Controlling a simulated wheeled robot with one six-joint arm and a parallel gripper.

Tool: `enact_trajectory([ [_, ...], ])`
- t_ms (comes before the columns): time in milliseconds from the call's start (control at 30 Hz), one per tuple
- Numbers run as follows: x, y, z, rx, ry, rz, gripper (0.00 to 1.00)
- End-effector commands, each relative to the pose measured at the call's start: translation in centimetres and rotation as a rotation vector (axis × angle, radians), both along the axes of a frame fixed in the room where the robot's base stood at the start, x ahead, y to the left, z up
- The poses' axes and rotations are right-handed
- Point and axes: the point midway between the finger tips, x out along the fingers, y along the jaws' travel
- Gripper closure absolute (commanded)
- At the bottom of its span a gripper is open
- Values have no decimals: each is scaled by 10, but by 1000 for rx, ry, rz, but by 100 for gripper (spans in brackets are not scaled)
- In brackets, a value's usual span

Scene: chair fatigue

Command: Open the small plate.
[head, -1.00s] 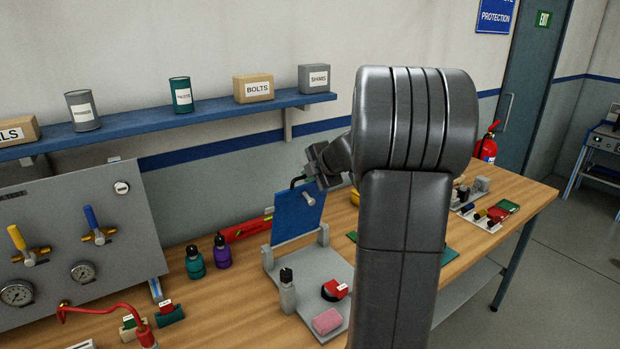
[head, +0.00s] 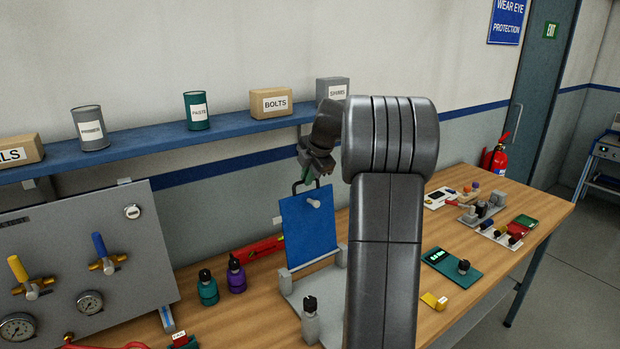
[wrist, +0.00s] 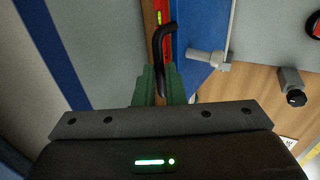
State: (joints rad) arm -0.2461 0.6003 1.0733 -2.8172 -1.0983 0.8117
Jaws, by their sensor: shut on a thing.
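The small plate is a blue panel (head: 311,230) standing nearly upright between grey hinge posts at the back of a grey base (head: 296,288). A pale peg (head: 313,203) sticks out of its face, and a dark bent handle (head: 296,186) is at its top edge. My gripper (head: 305,180) is at that top edge. In the wrist view, the green fingers of my gripper (wrist: 162,85) are shut on the black handle (wrist: 161,48). The blue panel (wrist: 197,40) and its peg (wrist: 204,57) show just right of the fingers. My arm hides part of the base.
A blue shelf (head: 230,132) runs above. A yellow block (head: 434,301) and a green board (head: 452,264) lie to the right.

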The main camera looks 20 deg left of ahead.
Motion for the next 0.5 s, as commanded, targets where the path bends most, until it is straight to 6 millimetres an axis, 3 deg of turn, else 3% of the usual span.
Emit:
enact_trajectory([
  [500,7,8,4,-22,10,2,100],
])
